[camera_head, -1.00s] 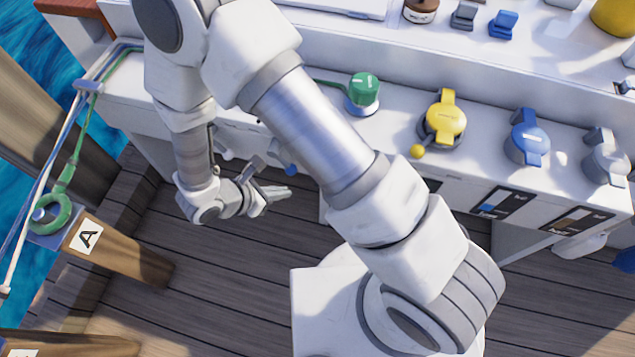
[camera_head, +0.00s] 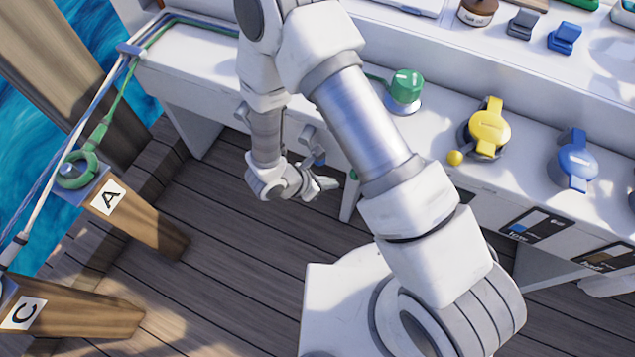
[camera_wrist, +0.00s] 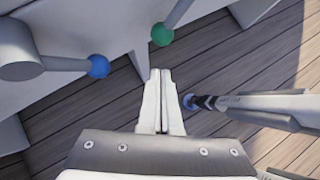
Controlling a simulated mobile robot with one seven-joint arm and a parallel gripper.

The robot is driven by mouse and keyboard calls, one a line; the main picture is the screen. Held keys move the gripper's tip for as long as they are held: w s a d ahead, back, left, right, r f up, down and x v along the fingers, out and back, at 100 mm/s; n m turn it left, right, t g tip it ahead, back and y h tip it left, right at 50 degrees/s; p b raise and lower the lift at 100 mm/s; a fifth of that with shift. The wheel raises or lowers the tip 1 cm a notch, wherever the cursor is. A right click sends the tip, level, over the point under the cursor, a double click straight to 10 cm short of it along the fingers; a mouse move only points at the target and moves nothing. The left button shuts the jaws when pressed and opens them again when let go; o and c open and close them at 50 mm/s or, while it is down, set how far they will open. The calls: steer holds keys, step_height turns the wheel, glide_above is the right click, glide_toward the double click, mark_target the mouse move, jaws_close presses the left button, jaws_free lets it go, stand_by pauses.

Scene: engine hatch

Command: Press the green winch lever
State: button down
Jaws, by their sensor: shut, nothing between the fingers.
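In the wrist view a green ball (camera_wrist: 161,34) sits on the end of a grey lever rod that comes down from the upper edge. A blue-balled lever (camera_wrist: 97,66) is to its left. My gripper (camera_wrist: 160,72) is shut and empty, its fingertips just below the green ball in the picture, with a small gap showing. In the head view my gripper (camera_head: 328,184) is low in front of the white counter. A bit of green (camera_head: 354,175) shows beside my arm there; the rest of that lever is hidden. A green winch (camera_head: 406,88) stands on the counter.
A yellow winch (camera_head: 489,132) and a blue winch (camera_head: 576,162) stand right of the green one. The white counter (camera_head: 200,75) is close to my arm. Wooden posts (camera_head: 115,205) with ropes are at the left. The plank deck (camera_head: 215,260) below is clear.

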steer(key=shift+w+d+f, duration=0.25)
steer(key=shift+w+d, duration=0.4)
steer(key=shift+d, duration=0.2)
steer(key=shift+w+d+f, duration=0.2)
steer(key=shift+w+d, duration=0.4)
steer(key=shift+d, duration=0.2)
